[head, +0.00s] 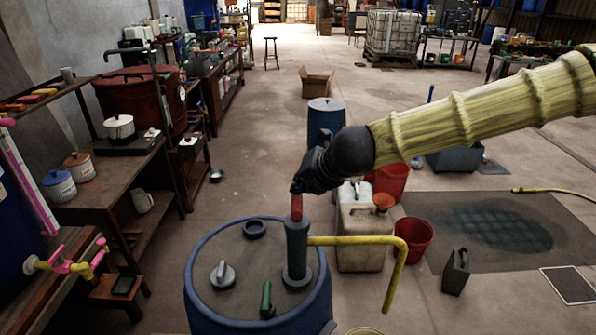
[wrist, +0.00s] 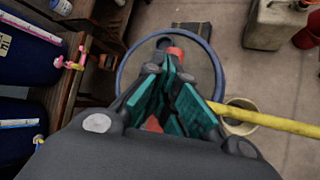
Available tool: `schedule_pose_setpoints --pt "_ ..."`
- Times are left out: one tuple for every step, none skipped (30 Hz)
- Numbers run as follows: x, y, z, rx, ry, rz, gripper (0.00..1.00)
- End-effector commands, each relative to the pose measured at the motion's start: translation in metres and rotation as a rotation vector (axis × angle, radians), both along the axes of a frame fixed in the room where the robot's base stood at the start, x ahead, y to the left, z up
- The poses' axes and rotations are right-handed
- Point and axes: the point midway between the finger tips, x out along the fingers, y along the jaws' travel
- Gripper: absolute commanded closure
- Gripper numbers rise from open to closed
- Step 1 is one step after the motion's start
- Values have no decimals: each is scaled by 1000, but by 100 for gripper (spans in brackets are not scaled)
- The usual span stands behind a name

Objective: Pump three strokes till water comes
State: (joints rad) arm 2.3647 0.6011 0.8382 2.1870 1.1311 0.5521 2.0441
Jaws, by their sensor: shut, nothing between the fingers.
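A blue drum (head: 203,300) stands at the front centre of the head view. On its lid is a dark grey upright pump body (head: 297,248) with a red piece (head: 297,207) on top. A yellow spout pipe (head: 365,240) runs right from the pump and bends down. Below the spout end, the rim of a pale bucket (head: 365,331) shows; it also appears in the wrist view (wrist: 240,118). My gripper (head: 298,188) is at the top of the red piece; whether it touches is unclear. In the wrist view my teal fingers (wrist: 172,66) are shut, with red showing beside and behind them.
The lid also carries a grey knob (head: 223,273), a black ring (head: 255,229) and a green piece (head: 266,298). A beige jerrycan (head: 362,240) and red buckets (head: 413,240) stand close behind the spout. A workbench (head: 110,185) lines the left.

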Motion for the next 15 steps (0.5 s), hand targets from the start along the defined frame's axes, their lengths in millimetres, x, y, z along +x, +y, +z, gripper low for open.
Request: schedule_pose_setpoints --pt "0 0 3 -1 2 -1 100" --pt "0 0 4 -1 2 -1 100" --pt "0 0 6 -1 2 -1 100" --pt "0 0 8 -1 2 -1 100" --pt "0 0 9 -1 2 -1 100" --pt "0 0 11 -1 2 -1 100" --pt "0 0 12 -1 2 -1 100" --pt "0 0 14 -1 2 -1 100" --pt "0 0 15 -1 2 -1 100" --pt "0 0 17 -1 2 -1 100" --pt "0 -1 18 0 2 -1 100" --pt "0 0 20 0 2 -1 100" --pt "0 0 21 0 2 -1 100" --pt "0 -1 23 0 2 -1 100" --pt "0 0 25 0 1 -1 100"
